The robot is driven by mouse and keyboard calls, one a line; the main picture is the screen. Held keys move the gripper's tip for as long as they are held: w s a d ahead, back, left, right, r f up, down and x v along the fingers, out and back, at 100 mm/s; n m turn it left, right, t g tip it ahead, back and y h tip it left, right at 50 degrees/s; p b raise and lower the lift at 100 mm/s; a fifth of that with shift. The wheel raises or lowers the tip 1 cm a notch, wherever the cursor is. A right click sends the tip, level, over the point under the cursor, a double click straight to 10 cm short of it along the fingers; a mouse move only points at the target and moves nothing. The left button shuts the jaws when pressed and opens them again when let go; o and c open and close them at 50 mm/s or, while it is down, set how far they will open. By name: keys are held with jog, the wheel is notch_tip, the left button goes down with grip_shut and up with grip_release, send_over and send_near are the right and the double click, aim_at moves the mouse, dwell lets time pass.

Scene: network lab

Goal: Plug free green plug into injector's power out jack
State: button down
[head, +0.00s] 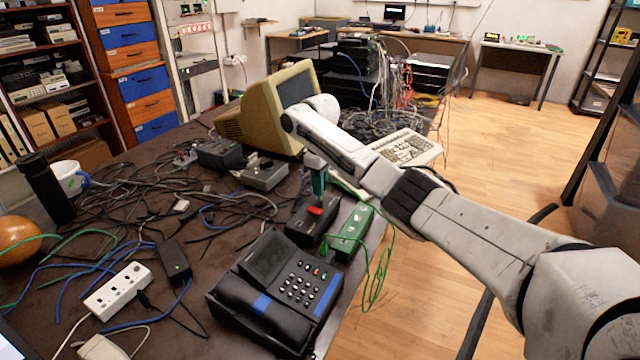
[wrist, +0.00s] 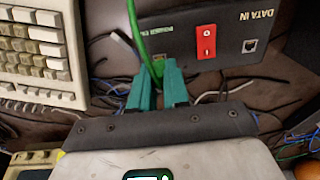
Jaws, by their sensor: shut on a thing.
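The injector is a black box with a red rocker switch; it stands on the table in the head view (head: 299,228) and fills the upper right of the wrist view (wrist: 228,28). Its face bears a "DATA IN" jack (wrist: 249,46) and a partly covered "POWER" label beside the switch. My gripper (head: 319,188) has teal fingers and points down over the injector. In the wrist view its fingers (wrist: 158,78) are shut on the green plug (wrist: 158,68), whose green cable runs upward. The plug's tip is close to the power out jack, which is largely hidden; I cannot tell whether they touch.
A green box (head: 352,232) with a green cable stands right of the injector, near the table edge. A desk phone (head: 280,290) is in front. A keyboard (head: 406,148) and beige monitor (head: 262,112) are behind. Loose cables cover the table at left.

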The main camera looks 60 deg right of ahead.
jog(key=shift+f, duration=0.75)
dwell(1.1)
jog(key=c, duration=1)
grip_release()
jog(key=shift+c, duration=0.2)
notch_tip(320, 180, up, 11)
jog(key=shift+f+p, duration=0.1)
jog(key=shift+p, duration=0.4)
